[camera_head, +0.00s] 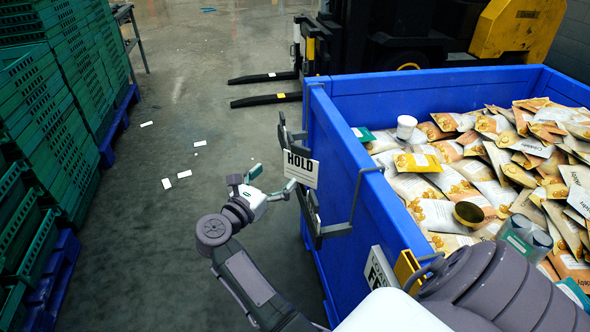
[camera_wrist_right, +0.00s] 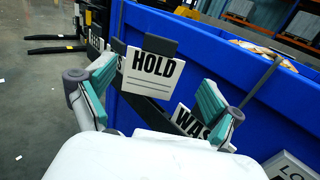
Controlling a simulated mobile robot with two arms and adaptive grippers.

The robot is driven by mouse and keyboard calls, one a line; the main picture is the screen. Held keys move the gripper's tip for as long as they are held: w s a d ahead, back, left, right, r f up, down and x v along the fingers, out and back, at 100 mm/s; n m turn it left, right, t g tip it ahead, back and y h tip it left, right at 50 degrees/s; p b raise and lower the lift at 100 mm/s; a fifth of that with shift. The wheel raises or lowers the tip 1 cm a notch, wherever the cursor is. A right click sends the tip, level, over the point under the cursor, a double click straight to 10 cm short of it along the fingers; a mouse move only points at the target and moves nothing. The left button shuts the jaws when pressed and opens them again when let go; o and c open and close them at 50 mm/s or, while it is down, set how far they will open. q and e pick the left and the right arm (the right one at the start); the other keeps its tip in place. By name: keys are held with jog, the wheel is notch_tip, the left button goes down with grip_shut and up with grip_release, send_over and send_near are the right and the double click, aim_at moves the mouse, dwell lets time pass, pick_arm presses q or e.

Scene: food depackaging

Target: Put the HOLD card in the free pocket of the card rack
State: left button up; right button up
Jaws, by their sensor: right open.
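The white HOLD card (camera_head: 300,168) stands at the dark card rack (camera_head: 331,232) on the near side of the blue bin. In the right wrist view the HOLD card (camera_wrist_right: 153,85) has a dark tab at its top edge and is slightly tilted. Its lower edge overlaps the dark rail, and I cannot tell whether it sits in a pocket. My right gripper (camera_head: 272,181) is open, just left of the card; its teal fingers (camera_wrist_right: 155,97) appear on either side of the card, with nothing between them clearly gripped. My left gripper is not in view.
In the wrist view a card lettered WAS (camera_wrist_right: 192,122) is lower right of HOLD, and another card is partly hidden behind. The blue bin (camera_head: 345,180) holds many food packets. Green crates (camera_head: 45,110) stand at left; a forklift (camera_head: 400,40) is behind. The floor between is mostly clear.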

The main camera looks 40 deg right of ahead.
aim_at(300, 152)
jog(key=p+x, duration=0.1)
jog(key=x, duration=1.1)
jog(key=shift+w+d, duration=0.1)
jog(key=shift+d, duration=0.15)
jog(key=c, duration=1.4)
